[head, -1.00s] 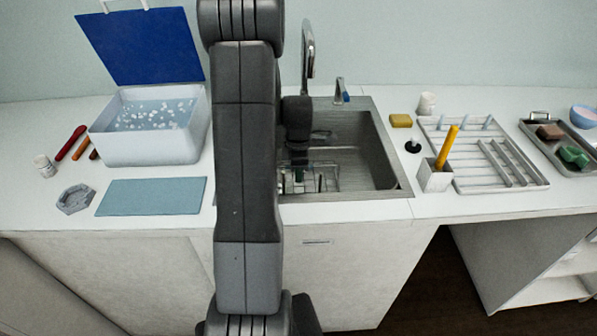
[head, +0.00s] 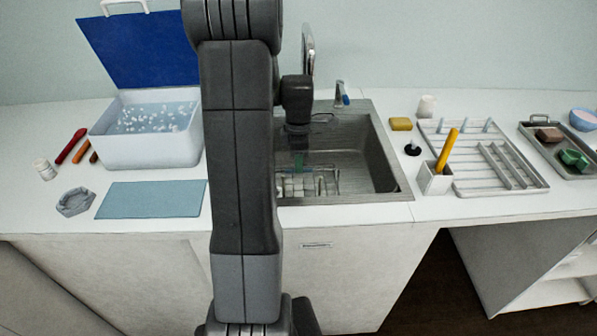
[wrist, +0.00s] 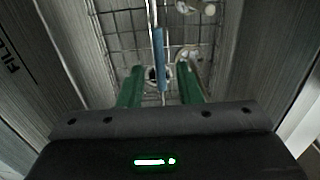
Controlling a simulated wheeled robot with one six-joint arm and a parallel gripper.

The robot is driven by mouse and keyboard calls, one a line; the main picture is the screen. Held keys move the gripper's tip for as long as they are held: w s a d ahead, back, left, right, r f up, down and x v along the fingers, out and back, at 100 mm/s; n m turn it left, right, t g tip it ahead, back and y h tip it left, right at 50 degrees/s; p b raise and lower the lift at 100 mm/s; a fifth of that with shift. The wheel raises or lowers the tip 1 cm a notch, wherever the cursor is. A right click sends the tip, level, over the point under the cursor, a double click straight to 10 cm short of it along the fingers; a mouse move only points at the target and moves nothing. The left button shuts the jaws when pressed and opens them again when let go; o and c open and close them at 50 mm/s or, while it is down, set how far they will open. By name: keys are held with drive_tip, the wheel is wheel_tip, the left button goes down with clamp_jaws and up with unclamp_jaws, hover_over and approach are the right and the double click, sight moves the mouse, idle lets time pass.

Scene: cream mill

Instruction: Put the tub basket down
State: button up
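The tub basket (wrist: 120,42), a wire basket with a blue handle (wrist: 159,58), rests in the sink (head: 365,165); the basket also shows in the head view (head: 322,183). A few pale round items lie inside it. My gripper (wrist: 160,73) is open above the basket. Its two green fingers stand on either side of the blue handle, with a visible gap on each side. In the head view, my gripper (head: 299,160) hangs over the sink and my arm hides the sink's left side.
A faucet (head: 308,50) stands behind the sink. To the left are a water-filled tub (head: 150,150) with a raised blue lid (head: 140,48) and a blue mat (head: 150,199). To the right are a pencil-like stick in a holder (head: 435,180), a drying rack (head: 500,185) and a tray (head: 533,127).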

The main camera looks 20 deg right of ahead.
wheel_tip(320, 180, up, 6)
drive_tip(key=shift+f, duration=0.1)
idle(1.4)
